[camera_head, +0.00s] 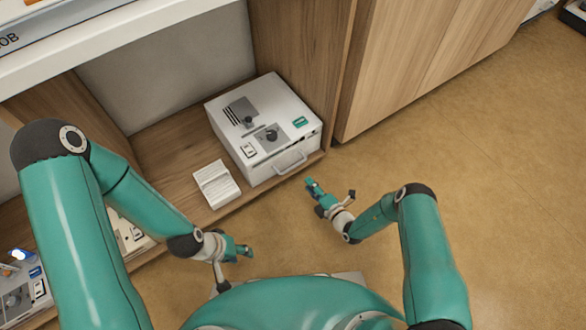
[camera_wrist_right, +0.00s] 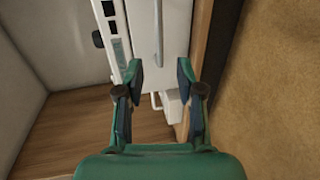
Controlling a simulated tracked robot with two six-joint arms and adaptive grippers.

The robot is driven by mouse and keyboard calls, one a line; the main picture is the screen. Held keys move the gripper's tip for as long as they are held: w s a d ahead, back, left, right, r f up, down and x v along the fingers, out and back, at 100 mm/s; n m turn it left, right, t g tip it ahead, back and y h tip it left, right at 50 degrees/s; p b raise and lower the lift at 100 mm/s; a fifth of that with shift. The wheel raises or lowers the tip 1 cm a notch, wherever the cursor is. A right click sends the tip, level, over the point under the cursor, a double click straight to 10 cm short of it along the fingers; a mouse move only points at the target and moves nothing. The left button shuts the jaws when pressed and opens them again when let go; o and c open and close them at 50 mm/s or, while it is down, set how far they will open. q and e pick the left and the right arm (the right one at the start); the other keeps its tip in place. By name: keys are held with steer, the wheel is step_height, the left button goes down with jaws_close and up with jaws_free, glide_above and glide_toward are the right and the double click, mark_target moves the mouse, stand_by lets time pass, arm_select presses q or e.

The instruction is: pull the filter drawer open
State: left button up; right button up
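The white device (camera_head: 225,112) sits on the low wooden shelf, with knobs and a teal label on top. The filter drawer (camera_head: 268,170) is on its front side, carries a bar handle (camera_head: 291,161), and looks flush with the body. My right gripper (camera_head: 331,190) is open and empty, in front of the handle and apart from it. In the right wrist view its open fingers (camera_wrist_right: 160,82) frame the white front, where a thin pale bar (camera_wrist_right: 157,35), probably the handle, runs beyond the fingertips. My left gripper (camera_head: 234,268) looks open and empty, low and left of the device.
A white ribbed stack (camera_head: 216,184) lies on the shelf left of the drawer. A wooden cabinet (camera_head: 420,60) stands to the right of the device. Another device (camera_head: 20,298) is partly visible at lower left. The floor (camera_head: 480,170) in front is clear.

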mark_target(293, 166)
steer(key=shift+b+x, duration=2.1)
steer(key=shift+x, duration=3.65)
steer(key=shift+c, duration=0.3)
jaws_close()
